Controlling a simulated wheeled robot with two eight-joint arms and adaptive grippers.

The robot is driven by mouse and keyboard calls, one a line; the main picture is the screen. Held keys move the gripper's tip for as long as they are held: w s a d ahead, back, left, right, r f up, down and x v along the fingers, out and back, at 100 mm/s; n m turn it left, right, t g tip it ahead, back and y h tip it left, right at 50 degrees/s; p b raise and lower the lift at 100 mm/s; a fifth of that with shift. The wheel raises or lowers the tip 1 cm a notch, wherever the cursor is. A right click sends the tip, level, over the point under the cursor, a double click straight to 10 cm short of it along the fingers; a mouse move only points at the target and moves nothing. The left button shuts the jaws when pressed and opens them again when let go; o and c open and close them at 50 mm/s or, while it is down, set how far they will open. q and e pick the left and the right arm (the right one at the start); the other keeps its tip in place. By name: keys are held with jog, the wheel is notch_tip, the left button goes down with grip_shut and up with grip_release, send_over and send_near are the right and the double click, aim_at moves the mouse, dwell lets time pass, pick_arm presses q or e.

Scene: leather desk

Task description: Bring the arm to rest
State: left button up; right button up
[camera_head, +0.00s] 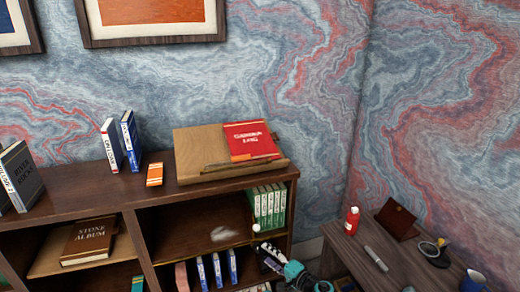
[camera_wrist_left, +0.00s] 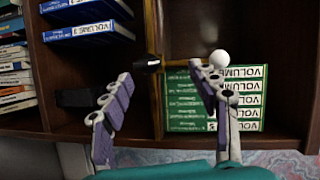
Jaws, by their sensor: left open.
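My left gripper (camera_head: 268,255) is at the bottom of the head view, in front of the right bay of the shelf unit. In the left wrist view its two fingers (camera_wrist_left: 165,75) stand apart with nothing between them. A white ball-like knob (camera_wrist_left: 219,58) shows just beyond the right fingertip; it also shows in the head view (camera_head: 256,227), below the green books. A black piece (camera_wrist_left: 148,63) shows beyond the left fingertip. I cannot tell whether either finger touches anything. My right gripper is not seen.
The wooden shelf unit (camera_head: 95,194) holds green volumes (camera_head: 268,206) close to my left gripper. A wooden stand (camera_head: 188,150) with a red book (camera_head: 250,140) sits on top. A side desk at right carries a red bottle (camera_head: 352,221), a marker (camera_head: 376,258) and small items.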

pick_arm(q)
jog(key=s+a+r+n+g+h, duration=0.2)
jog(key=s+a+r+g, duration=0.15)
jog(key=a+r, duration=0.45)
jog(key=s+a+r+n+g+h, duration=0.1)
jog(key=s+a+r+g+h, duration=0.1)
jog(key=s+a+r, duration=0.45)
jog(key=s+a+n+h, duration=0.2)
jog(key=s+a+h, duration=0.1)
jog(key=s, duration=0.9)
jog(key=s+a+n+h, duration=0.3)
jog(key=s+a, duration=0.1)
jog(key=s, duration=0.8)
jog(key=shift+s+a+r+n+h, duration=0.2)
jog(key=shift+a+n+h, duration=0.1)
jog(key=shift+a+h, duration=0.1)
